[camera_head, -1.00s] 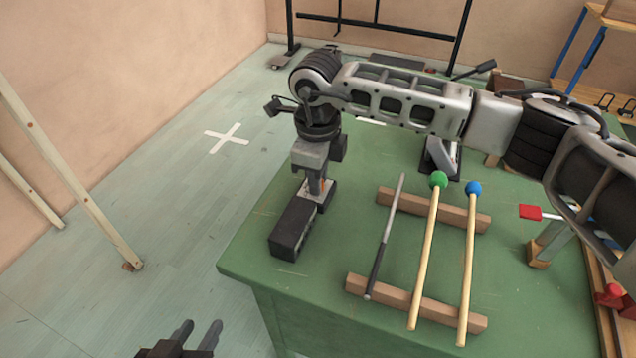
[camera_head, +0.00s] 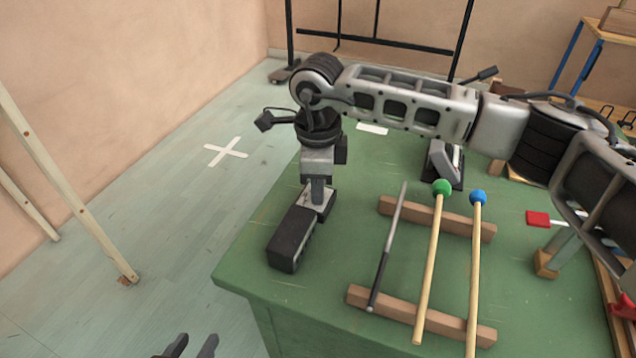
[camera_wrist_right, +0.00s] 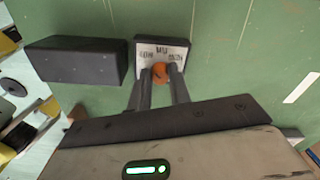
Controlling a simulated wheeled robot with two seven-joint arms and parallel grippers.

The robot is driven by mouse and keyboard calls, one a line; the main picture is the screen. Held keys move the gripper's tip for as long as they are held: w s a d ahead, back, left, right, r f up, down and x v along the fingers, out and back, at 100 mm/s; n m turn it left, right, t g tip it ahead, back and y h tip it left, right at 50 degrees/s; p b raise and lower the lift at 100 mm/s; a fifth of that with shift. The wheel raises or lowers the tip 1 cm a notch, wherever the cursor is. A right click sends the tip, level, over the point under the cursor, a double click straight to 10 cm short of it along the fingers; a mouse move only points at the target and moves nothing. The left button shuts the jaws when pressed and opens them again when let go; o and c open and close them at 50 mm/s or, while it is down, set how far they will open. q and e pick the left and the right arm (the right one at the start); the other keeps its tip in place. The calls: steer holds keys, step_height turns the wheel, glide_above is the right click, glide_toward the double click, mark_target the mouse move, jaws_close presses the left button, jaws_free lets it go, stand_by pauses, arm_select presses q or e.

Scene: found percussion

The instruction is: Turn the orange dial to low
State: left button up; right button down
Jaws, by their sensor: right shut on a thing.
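The orange dial (camera_wrist_right: 160,73) sits on a small light panel (camera_wrist_right: 176,49) with dark lettering, too small to read surely, in the right wrist view. My right gripper (camera_wrist_right: 161,78) is shut on the dial from above, one finger on each side. The fingers hide part of the dial, so I cannot tell where it points. In the head view, my right gripper (camera_head: 317,200) comes down onto the panel (camera_head: 325,210) behind a black box (camera_head: 291,239); the dial is hidden there. My left gripper (camera_head: 192,346) is empty at the bottom edge, its two fingers apart.
A thin grey-and-black stick (camera_head: 387,247), a green-headed mallet (camera_head: 432,262) and a blue-headed mallet (camera_head: 474,265) lie across two wooden bars right of the panel. A red-tipped thing (camera_head: 538,218) is further right. The green table's (camera_head: 250,265) left edge is near the black box.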

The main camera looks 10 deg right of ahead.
steer(key=c, duration=1.3)
jaws_free()
steer(key=shift+r, duration=0.1)
step_height(320, 180, up, 16)
steer(key=shift+s, duration=0.2)
steer(key=shift+a, duration=0.1)
